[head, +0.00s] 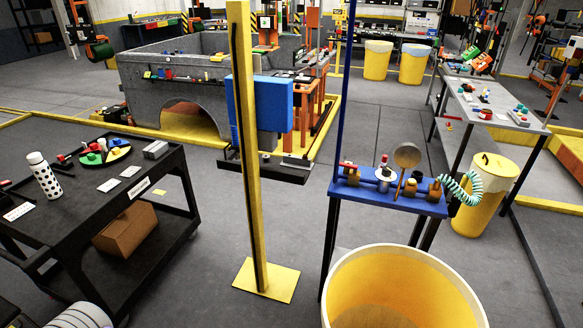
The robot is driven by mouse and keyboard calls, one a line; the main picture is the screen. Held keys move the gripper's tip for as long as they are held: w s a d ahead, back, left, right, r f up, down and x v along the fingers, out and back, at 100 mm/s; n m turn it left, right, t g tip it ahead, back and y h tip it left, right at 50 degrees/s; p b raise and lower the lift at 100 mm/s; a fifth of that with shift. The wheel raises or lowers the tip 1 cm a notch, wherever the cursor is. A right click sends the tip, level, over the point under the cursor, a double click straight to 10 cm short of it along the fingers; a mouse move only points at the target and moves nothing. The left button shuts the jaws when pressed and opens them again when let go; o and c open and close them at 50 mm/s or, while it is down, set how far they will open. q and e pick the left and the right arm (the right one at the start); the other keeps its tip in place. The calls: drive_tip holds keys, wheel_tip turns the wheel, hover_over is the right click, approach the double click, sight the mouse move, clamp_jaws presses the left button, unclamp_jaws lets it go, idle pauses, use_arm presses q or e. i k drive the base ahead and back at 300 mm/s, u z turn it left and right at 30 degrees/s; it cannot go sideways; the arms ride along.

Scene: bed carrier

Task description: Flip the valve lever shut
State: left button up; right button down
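A small blue shelf (390,196) on dark legs stands right of centre and carries a row of fittings. A round tan disc (407,155) stands upright on it, with brass-coloured parts below. A red-topped fitting (384,161) stands left of the disc. A small red piece (347,164) sits at the shelf's left end. A teal coiled hose (462,186) leaves the right end. I cannot tell for sure which part is the valve lever, or its position. Neither of my grippers is in view.
A large yellow bin (335,290) stands in front of the blue shelf. A yellow post (246,150) stands to its left. A black cart (100,205) with a spotted bottle (45,176) is at left. A lidded yellow bin (470,217) stands at right. Grey floor shows between them.

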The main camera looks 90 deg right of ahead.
sight(355, 168)
drive_tip(key=i, duration=0.15)
drive_tip(key=z, duration=2.45)
drive_tip(key=i, duration=1.35)
drive_tip(key=z, duration=0.8)
